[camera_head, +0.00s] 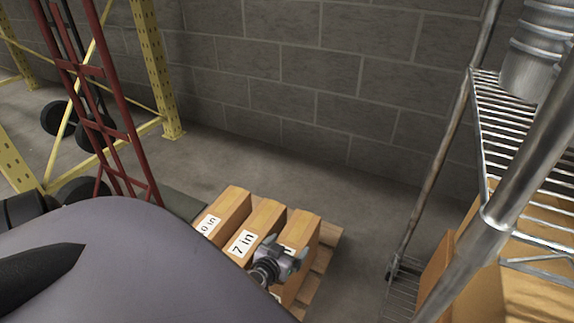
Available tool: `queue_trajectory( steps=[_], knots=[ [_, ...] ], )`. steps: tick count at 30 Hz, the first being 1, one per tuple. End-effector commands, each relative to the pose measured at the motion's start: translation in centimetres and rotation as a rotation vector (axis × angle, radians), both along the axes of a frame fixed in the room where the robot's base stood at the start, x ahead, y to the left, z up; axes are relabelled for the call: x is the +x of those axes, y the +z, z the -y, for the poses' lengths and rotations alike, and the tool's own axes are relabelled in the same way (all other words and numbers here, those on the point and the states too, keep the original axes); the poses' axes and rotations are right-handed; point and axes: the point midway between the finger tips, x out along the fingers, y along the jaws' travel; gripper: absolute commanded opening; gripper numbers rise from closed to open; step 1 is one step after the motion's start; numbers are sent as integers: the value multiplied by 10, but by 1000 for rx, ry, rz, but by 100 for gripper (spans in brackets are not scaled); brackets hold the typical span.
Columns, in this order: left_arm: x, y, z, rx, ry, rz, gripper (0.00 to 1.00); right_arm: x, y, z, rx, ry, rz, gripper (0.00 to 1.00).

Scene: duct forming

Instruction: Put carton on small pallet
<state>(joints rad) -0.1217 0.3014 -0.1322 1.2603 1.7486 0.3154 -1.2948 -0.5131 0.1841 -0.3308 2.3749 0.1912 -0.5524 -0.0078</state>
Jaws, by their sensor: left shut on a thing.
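Three upright brown cartons stand side by side on a small wooden pallet (327,252) on the floor at the lower middle. The left carton (233,207) and the middle carton (266,217) have white labels, the middle one reading "7 in". My left gripper (286,256) is at the right carton (303,228) and shut on it, covering part of its label. That carton's lower part is partly hidden by the gripper, so I cannot tell whether it touches the pallet. My right gripper is not in view.
A metal wire shelf (520,125) with metal ducts (538,50) and brown cartons (525,270) stands at the right. A red hand truck (115,130) and yellow rack (158,70) stand at the left. A block wall closes the back; floor between is clear.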

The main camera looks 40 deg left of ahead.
Motion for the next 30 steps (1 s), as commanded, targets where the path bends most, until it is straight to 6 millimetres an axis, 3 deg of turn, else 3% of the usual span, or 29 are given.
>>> queue_trajectory(
  steps=[10, 11, 22, 30],
  knots=[
    [3, 1, -1, 3, 1, 8, 10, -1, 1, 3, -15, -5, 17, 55],
    [0, -3, 0, 0, 0, 0, 99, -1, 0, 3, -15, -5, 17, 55],
    [-7, 1, 2, 0, 0, -2, 100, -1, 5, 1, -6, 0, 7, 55],
    [-50, 22, 15, 1, -1, -4, 100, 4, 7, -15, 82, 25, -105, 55]
  ],
)
